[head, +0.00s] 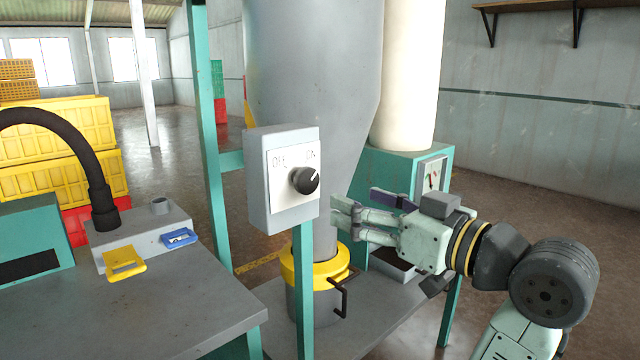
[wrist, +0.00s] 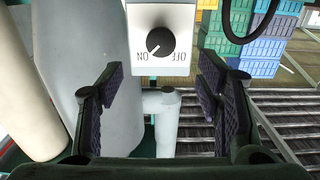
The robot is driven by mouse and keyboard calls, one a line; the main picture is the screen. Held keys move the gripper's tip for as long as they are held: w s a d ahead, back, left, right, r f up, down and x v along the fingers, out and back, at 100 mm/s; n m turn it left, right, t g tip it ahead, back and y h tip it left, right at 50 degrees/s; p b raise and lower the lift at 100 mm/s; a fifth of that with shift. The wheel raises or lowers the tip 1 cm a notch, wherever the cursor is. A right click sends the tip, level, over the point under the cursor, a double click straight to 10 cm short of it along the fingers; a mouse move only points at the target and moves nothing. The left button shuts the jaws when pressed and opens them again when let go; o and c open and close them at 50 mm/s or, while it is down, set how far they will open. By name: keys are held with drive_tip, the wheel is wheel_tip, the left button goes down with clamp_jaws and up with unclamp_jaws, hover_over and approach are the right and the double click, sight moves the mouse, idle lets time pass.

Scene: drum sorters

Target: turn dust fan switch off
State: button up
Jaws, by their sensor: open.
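The dust fan switch is a grey box (head: 258,185) with a white plate marked OFF at left and ON at right in the head view. Its round black knob (head: 304,180) has a white mark pointing up and right, towards ON. In the wrist view the plate is upside down, and the knob (wrist: 161,42) has its mark pointing at ON. My gripper (head: 356,207) is open and empty, to the right of the box and slightly lower than the knob. In the wrist view the open fingers (wrist: 160,75) stand either side of the plate's lower edge, apart from the knob.
A teal post (head: 208,140) stands left of the box and a grey cone-shaped duct (head: 312,75) behind it. A yellow collar (head: 318,268) with a black handle is below. A grey table (head: 170,310) fills the lower left.

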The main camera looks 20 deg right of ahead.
sight(310, 184)
drive_tip(key=p+x, duration=0.2)
drive_tip(key=x, duration=0.8)
drive_tip(key=shift+w+a+f+p, duration=0.1)
drive_tip(key=shift+w+a+p, duration=0.05)
drive_tip(key=shift+w+p, duration=0.15)
drive_tip(key=c, duration=1.2)
